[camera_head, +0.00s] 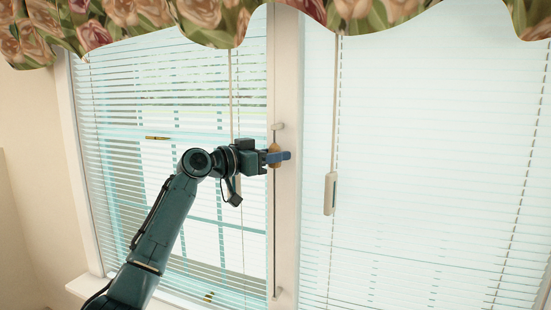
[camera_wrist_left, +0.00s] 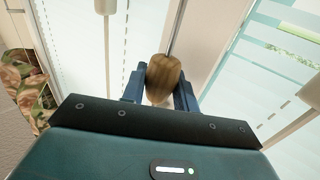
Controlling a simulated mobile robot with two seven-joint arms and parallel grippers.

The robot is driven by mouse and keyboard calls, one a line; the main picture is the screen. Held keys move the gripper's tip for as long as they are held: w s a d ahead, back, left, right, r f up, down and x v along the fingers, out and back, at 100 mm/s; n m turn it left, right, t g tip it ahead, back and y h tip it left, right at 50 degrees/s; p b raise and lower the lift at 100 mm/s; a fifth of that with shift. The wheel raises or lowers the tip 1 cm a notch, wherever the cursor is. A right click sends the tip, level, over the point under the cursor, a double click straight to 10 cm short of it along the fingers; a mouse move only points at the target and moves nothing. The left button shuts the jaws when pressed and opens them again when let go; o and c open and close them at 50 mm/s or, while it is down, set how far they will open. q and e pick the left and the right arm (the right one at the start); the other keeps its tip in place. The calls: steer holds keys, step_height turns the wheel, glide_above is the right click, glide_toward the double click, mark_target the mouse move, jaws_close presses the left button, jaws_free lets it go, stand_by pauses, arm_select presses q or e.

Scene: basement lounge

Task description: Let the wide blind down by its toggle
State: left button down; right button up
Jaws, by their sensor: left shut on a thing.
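A wooden toggle (camera_head: 274,160) hangs at a thin cord (camera_head: 275,230) that runs down the cream window post between two small brackets. My left gripper (camera_head: 277,157) is at the post, its blue fingers shut on the toggle. In the left wrist view the brown striped toggle (camera_wrist_left: 165,72) sits between the two fingers (camera_wrist_left: 160,92). A blind with closely set pale slats (camera_head: 430,150) covers the right window; it looks the wider one. A second blind with open slats (camera_head: 120,110) covers the left window. Both bottom edges are unclear. My right gripper is not in view.
A pale pull (camera_head: 331,195) hangs on a cord before the right blind. Another cord hangs behind my left wrist. The floral valance (camera_head: 210,18) spans the top. The sill (camera_head: 85,288) is at lower left. Space before the right blind is free.

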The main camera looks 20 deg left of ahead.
arm_select(q)
steer(key=shift+a+r, duration=0.1)
steer(key=shift+r, duration=0.3)
steer(key=c, duration=1.4)
jaws_free()
steer(key=shift+o, duration=0.2)
steer(key=shift+s+f, duration=0.1)
steer(key=shift+f, duration=0.1)
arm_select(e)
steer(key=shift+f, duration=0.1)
arm_select(q)
steer(key=shift+s+a, duration=0.2)
steer(key=shift+s, duration=0.1)
steer(key=b+v, duration=0.4)
steer(key=v, duration=0.8)
steer(key=shift+s, duration=0.2)
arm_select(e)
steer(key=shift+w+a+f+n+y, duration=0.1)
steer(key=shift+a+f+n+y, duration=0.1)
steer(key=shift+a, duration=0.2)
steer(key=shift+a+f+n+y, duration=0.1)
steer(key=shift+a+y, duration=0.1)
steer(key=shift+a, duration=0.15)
arm_select(q)
steer(key=shift+r, duration=0.1)
